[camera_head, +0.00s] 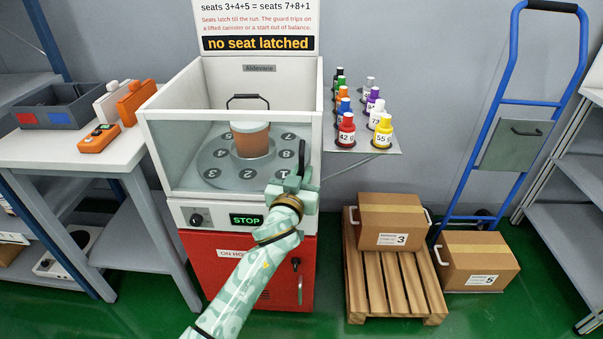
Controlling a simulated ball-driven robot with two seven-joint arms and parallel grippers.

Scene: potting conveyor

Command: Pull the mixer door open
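The mixer (172,213) is a white cabinet with a clear glass front (180,150) and a lit STOP display. Inside it a grey turntable (212,155) with numbered seats surrounds a brown canister with a pale lid (252,140). A black bar handle (248,97) shows towards the back. The front looks closed. My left gripper (301,160) is at the right front corner of the mixer, with a dark upright part at its tip. I cannot tell whether it touches the mixer or how its fingers stand. My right gripper is not in view.
A shelf (360,146) of colored bottles projects right of the mixer. A pallet (372,285) with a box (392,222) stands right, beside a blue hand truck (487,135) with another box (476,262). A table (60,150) is left. A red cabinet (210,265) is below the mixer.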

